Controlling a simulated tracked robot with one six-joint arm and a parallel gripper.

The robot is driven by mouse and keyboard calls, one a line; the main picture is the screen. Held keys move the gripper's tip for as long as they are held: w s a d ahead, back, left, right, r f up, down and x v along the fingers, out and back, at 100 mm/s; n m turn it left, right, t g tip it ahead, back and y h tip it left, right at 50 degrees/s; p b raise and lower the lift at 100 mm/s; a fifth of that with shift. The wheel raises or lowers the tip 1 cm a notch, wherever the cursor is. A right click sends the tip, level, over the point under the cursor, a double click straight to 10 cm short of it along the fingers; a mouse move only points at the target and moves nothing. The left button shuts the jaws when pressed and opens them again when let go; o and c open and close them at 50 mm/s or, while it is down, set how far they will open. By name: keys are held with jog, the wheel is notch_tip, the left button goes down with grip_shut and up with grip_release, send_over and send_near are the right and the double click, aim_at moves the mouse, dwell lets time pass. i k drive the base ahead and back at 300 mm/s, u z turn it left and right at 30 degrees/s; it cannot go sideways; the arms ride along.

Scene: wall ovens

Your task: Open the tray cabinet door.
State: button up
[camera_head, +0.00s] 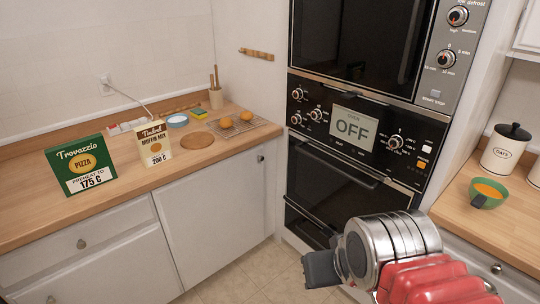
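A white cabinet door (218,222) with a small round knob (261,158) at its upper right is under the left counter, beside the ovens. It looks shut. No label shows which door is the tray cabinet. My gripper (318,270) is dark grey and shows in front of the lower oven, to the right of this door and apart from it. Its fingers are seen from behind and partly hidden by my silver and red wrist, so their opening is unclear. Nothing is seen held in it.
Wall ovens (350,130) reading OFF stand in the middle, with a handle (338,165) jutting out. A drawer (90,238) is at left. The left counter (130,195) holds boxes, muffins and a board. A green bowl (488,193) sits on the right counter. Tiled floor (240,275) is free.

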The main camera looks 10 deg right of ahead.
aim_at(210, 216)
jog(key=u, duration=0.05)
jog(key=i, duration=0.75)
jog(key=u, duration=0.65)
jog(key=i, duration=0.5)
jog(key=u, duration=0.35)
